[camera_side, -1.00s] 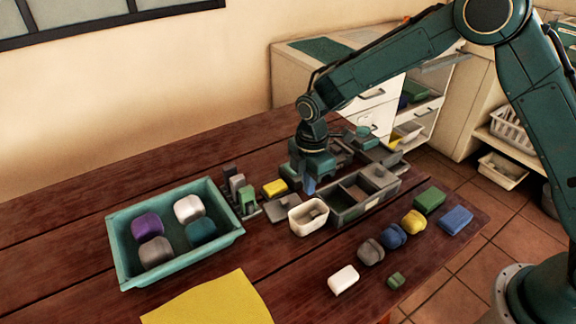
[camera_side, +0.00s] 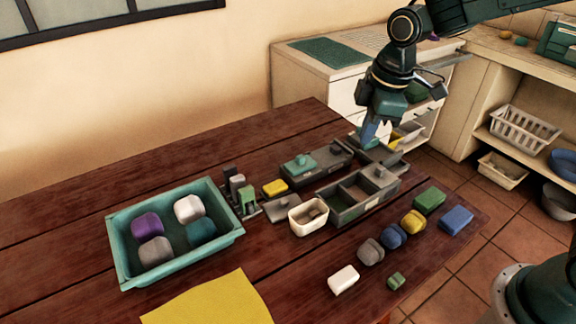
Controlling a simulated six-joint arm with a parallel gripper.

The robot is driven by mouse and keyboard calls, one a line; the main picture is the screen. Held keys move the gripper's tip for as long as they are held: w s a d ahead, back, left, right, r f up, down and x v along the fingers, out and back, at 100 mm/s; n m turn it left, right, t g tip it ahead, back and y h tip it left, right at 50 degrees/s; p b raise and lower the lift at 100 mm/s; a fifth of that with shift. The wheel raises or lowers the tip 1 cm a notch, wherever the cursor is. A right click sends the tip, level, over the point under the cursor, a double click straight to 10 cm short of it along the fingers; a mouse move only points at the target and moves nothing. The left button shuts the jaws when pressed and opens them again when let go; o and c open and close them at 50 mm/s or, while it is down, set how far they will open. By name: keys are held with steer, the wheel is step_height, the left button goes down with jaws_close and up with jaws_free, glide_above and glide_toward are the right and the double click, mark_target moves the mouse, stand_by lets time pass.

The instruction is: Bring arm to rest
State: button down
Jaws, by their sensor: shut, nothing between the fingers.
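My gripper (camera_side: 369,138) is at the end of my dark green arm, raised above the back right part of the wooden table. It points down with its fingers shut and nothing held. In the picture its fingertips are just in front of the back right grey boxes; the exact height above them is hard to tell. My upper arm links run out of the picture at the top right.
A teal tray (camera_side: 127,262) holds several soap-like blocks at left. A divided grey box (camera_side: 347,216), a white cup (camera_side: 295,227) and lidded boxes (camera_side: 318,163) stand below my gripper. Loose blocks lie front right. A yellow cloth (camera_side: 210,303) lies in front. Cabinets and shelves stand behind.

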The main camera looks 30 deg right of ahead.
steer(key=s+d+r+m+t, duration=0.1)
steer(key=s+d+r+m, duration=0.1)
steer(key=s, duration=0.5)
steer(key=s+d+r+m+t, duration=0.1)
steer(key=s+d+r+m, duration=0.1)
steer(key=s+m, duration=0.3)
steer(key=s+d+r+m+t, duration=0.1)
steer(key=s+d+r+m, duration=0.2)
steer(key=s, duration=0.6)
steer(key=shift+s+d+m, duration=0.25)
steer(key=shift+s+m, duration=0.05)
steer(key=shift+m, duration=0.3)
